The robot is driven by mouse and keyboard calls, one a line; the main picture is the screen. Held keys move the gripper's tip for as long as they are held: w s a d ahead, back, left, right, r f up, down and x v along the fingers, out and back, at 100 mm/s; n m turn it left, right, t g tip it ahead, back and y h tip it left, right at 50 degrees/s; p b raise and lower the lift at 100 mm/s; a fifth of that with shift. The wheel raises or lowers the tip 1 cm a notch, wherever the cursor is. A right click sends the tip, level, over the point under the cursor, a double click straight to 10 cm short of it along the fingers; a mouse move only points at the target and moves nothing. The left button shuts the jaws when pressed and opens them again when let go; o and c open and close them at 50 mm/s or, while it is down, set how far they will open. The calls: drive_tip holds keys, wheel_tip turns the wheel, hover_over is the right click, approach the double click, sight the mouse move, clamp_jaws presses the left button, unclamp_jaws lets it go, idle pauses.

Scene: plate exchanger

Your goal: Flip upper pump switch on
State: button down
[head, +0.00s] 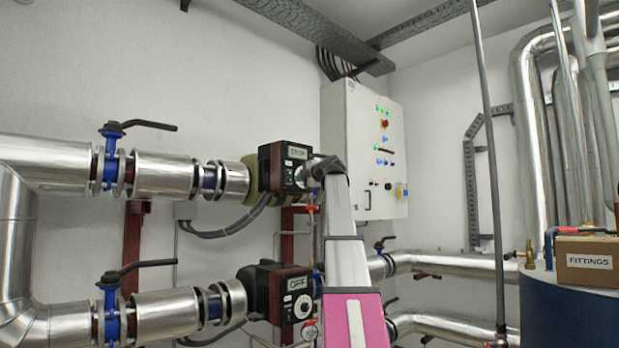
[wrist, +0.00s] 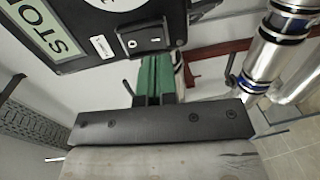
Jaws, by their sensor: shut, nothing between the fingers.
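The upper pump (head: 276,167) is a dark box on the upper silver pipe, and its green display reads STOP. In the wrist view the display (wrist: 45,28) shows at the top left, cut by the frame. The pump switch (wrist: 145,40) is a small black rocker on the panel's lower edge. My gripper (wrist: 153,65) has green fingers, closed together and empty, with their tips at the switch's lower edge. I cannot tell whether they touch it. In the head view my arm covers the pump's right side and hides the switch.
The lower pump (head: 275,290) sits below, with a display reading OFF. Blue valves with black levers (head: 148,125) are on the pipes to the left. A grey control cabinet (head: 350,150) hangs behind my arm. A FITTINGS box (head: 590,262) stands on a blue tank (head: 570,312) at right.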

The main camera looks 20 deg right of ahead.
sight(291, 181)
drive_tip(key=shift+x, duration=2)
